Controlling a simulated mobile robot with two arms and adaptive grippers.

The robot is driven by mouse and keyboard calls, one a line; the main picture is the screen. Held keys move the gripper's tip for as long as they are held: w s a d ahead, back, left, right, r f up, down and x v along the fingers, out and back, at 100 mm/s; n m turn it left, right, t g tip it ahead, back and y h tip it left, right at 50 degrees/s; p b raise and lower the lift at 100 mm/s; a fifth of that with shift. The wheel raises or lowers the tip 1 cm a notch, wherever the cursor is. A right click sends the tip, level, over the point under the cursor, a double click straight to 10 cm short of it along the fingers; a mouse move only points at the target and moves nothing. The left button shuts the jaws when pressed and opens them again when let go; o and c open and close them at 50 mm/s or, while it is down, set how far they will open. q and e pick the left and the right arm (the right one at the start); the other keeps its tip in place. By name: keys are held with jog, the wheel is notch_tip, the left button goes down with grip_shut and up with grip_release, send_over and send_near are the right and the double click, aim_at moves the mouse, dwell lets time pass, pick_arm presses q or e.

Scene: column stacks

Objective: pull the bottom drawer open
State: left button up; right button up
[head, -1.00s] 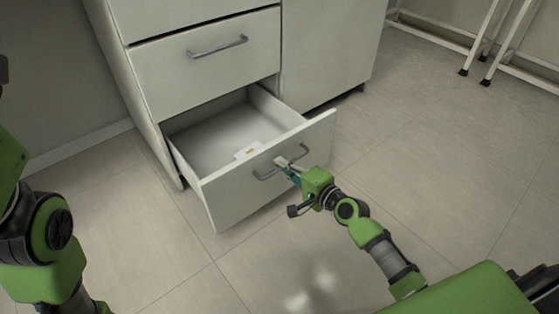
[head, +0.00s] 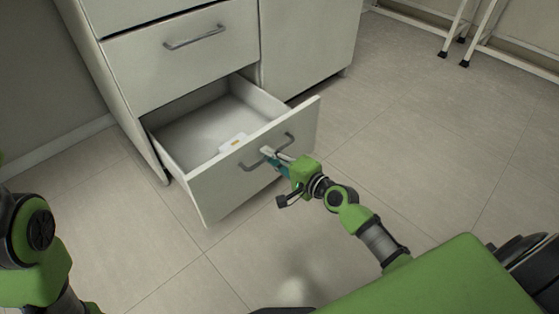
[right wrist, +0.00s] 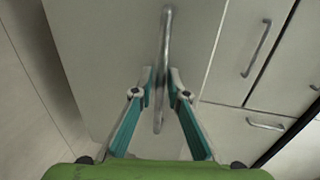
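The bottom drawer (head: 268,152) of the white cabinet stands well open, and its grey bar handle (head: 247,167) is on the front panel. My right gripper (head: 268,153) is at the middle of this handle. In the right wrist view the handle (right wrist: 166,30) runs between the two teal-sided fingers (right wrist: 162,82), which converge closely on either side of it. The gripper looks shut on the bar. Only part of my left arm shows at the left edge; its gripper is out of view.
A small white item with an orange mark (head: 234,142) lies inside the drawer. The drawer above (head: 180,65) is shut. White-legged furniture (head: 480,35) stands at the upper right. The tiled floor (head: 430,150) right of the drawer is clear.

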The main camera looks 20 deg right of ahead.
jog(key=v, duration=1.1)
jog(key=shift+s, duration=0.3)
